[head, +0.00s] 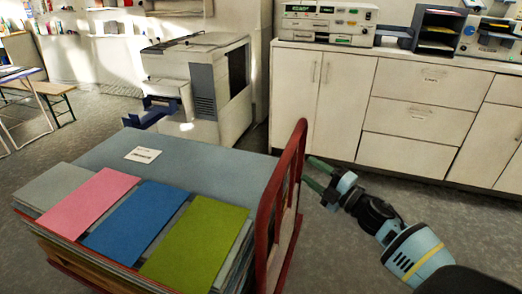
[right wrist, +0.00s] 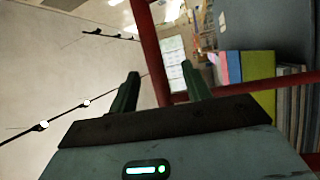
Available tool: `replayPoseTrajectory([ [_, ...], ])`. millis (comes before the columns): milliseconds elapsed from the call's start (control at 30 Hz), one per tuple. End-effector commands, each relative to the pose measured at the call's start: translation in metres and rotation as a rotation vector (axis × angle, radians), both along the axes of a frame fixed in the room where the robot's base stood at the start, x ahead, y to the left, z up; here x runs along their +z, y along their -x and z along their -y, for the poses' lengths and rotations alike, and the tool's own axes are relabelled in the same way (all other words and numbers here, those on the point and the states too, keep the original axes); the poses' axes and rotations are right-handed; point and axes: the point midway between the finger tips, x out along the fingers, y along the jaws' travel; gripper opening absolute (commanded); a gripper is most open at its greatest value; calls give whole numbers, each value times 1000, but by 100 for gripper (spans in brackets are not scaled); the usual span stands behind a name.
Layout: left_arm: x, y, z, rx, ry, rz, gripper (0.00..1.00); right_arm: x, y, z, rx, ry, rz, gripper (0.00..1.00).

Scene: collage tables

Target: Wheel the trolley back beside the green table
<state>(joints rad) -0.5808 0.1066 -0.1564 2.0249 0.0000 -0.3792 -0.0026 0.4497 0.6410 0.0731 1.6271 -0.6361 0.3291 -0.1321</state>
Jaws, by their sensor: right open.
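The trolley (head: 268,225) stands in front of me with a red upright handle frame at its right end. It carries a stack of large boards and sheets, with pink, blue and green sheets on top. My right gripper (head: 318,175) is open beside the handle frame, on its right side. In the right wrist view a red handle bar (right wrist: 150,50) shows between the two fingers (right wrist: 163,85); I cannot tell whether they touch it. My left gripper is not in view. I cannot make out a green table.
A large copier (head: 200,85) stands behind the trolley. White cabinets (head: 410,105) with machines on top line the back right wall. A table (head: 20,75) and a bench (head: 50,90) stand at the far left. Grey floor is clear left of the trolley and before the cabinets.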

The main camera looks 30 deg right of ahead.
Motion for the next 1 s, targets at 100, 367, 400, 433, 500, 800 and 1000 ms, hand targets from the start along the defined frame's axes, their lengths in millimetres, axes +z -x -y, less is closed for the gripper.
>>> replayPoseTrajectory([
  [100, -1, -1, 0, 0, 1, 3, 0, 10, -6, 5, 4, 35, 24, 49],
  [367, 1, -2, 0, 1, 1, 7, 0, 13, -8, 5, 5, 40, 31, 49],
  [400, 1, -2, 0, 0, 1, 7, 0, 13, -10, 5, 5, 39, 30, 49],
  [433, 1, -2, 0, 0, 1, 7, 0, 14, -12, 4, 5, 39, 31, 49],
  [500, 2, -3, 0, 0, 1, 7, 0, 16, -19, 2, 4, 37, 33, 49],
  [800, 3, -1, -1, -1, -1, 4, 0, 24, -56, -10, 4, 37, 32, 49],
  [1000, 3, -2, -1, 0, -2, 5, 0, 26, -74, -15, 5, 37, 31, 49],
])
